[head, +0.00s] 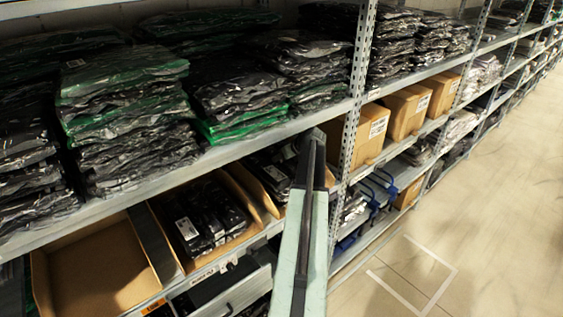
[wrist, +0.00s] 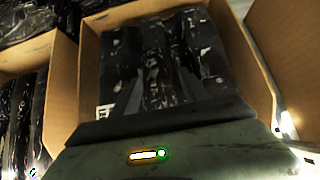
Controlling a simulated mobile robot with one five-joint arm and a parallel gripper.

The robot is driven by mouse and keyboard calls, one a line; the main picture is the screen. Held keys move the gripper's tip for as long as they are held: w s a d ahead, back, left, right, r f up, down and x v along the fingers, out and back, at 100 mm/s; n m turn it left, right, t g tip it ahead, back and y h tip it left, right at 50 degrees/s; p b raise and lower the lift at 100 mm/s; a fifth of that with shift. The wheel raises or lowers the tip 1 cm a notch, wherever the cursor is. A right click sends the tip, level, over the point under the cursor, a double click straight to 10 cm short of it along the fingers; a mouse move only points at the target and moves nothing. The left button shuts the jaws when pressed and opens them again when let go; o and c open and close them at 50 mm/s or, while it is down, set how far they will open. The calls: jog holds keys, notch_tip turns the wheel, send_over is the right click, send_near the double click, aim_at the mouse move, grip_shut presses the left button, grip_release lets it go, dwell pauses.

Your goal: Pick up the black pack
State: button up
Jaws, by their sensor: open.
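Several black packs in clear wrap (wrist: 160,50) stand side by side in an open cardboard box in the wrist view. My gripper (wrist: 160,80) is open, its two dark fingers reaching into this box over the packs. One pack shows between the fingers; I cannot tell whether they touch it. In the head view, black packs (head: 272,165) show in a lower-shelf box left of my arm, and my fingers cannot be made out there. Which single pack is meant cannot be told.
An empty cardboard box (head: 95,270) and a box of black packs (head: 205,215) stand to the left. The upper shelf edge (head: 240,145) runs close to my arm. Brown boxes (head: 405,108) stand to the right. The floor (head: 480,220) at right is clear.

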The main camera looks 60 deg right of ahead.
jog(key=shift+w+d+f, duration=0.2)
jog(key=shift+w+f, duration=0.1)
jog(key=shift+f, duration=0.25)
jog(key=shift+r, duration=0.15)
grip_shut()
jog(key=shift+r+p, duration=0.35)
jog(key=shift+r, duration=0.1)
jog(key=s+a, duration=0.3)
jog(key=s, duration=0.5)
jog(key=s+a, duration=0.3)
jog(key=s, duration=0.6)
jog(key=shift+f, duration=0.15)
